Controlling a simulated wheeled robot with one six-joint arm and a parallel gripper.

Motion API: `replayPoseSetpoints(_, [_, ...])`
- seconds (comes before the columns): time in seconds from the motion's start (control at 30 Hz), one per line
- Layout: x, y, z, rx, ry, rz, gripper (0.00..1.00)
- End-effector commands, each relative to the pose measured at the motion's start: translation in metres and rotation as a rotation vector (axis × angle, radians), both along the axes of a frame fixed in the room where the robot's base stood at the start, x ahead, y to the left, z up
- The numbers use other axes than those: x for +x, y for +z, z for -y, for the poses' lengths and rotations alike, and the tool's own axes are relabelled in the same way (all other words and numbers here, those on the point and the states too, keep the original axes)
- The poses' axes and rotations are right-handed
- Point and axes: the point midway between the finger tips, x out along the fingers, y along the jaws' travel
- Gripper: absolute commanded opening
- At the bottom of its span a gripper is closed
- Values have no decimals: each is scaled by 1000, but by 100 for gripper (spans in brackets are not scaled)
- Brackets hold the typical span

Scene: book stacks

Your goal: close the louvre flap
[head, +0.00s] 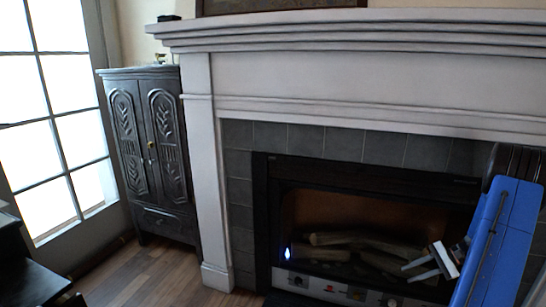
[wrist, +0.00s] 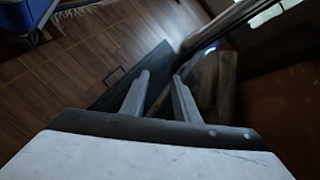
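My gripper (head: 405,271) is at the lower right of the head view, in front of the fireplace. It also shows in the wrist view (wrist: 161,75), with its two fingers apart and nothing between them. A dark flat panel (wrist: 152,62) with a small bar handle (wrist: 114,76) sticks out low beside the fireplace in the wrist view, just beyond my fingertips. It looks like the louvre flap, standing open, but I cannot make out slats. My gripper does not visibly touch it. The fingers hide part of it.
The fireplace (head: 262,215) has logs (head: 345,239) and a pale control strip (head: 310,283) below them. A dark carved cabinet (head: 150,150) stands left of the white surround (head: 205,150). A bright window (head: 55,110) is far left. The wooden floor (wrist: 95,45) left of the panel is clear.

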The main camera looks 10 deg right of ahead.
Motion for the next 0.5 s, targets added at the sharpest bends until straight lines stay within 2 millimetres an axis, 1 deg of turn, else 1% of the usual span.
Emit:
replayPoseSetpoints(0.03, [4,16,-15,-31,36,2,28])
replayPoseSetpoints(0.1, [8,34,-33,-69,79,3,28])
replayPoseSetpoints(0.37, [10,94,-102,-211,239,15,28])
replayPoseSetpoints(0.5, [5,123,-138,-291,322,28,28])
